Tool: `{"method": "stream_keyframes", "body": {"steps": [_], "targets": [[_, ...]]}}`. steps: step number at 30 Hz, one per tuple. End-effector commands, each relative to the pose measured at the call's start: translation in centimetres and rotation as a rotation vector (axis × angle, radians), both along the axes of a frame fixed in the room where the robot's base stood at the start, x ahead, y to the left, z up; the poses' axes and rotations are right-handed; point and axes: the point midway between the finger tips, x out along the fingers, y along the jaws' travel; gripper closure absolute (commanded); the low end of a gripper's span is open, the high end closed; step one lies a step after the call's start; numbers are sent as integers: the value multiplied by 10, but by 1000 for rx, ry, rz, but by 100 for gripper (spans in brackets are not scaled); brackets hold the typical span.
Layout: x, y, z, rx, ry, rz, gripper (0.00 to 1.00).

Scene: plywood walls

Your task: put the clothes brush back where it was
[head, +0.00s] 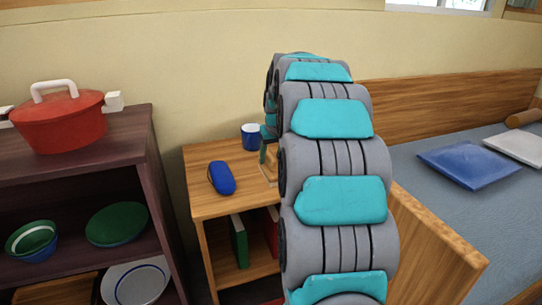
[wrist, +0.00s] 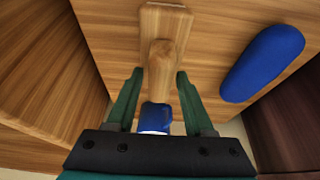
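The clothes brush appears to be the light wooden piece with a raised grip (wrist: 162,28) on the bedside cabinet top, in the upper middle of the wrist view. In the head view it shows only partly beside my arm (head: 268,170). My gripper (wrist: 160,73) is open, its two green fingers on either side of the brush's grip, with gaps on both sides. In the head view my gripper is mostly hidden behind my arm, with one finger showing (head: 262,152). I cannot tell the exact height of the fingertips above the top.
A blue oval case (head: 221,177) and a blue cup (head: 251,136) stand on the cabinet (head: 205,205). A dark shelf with a red pot (head: 60,122) is at left; a bed (head: 440,200) is at right.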

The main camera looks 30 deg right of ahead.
Motion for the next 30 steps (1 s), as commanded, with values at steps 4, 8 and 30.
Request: {"method": "stream_keyframes", "body": {"steps": [4,8,30], "targets": [[0,0,0,0,0,0,35],[0,0,0,0,0,0,35],[-38,10,98,-2,-2,1,35]]}}
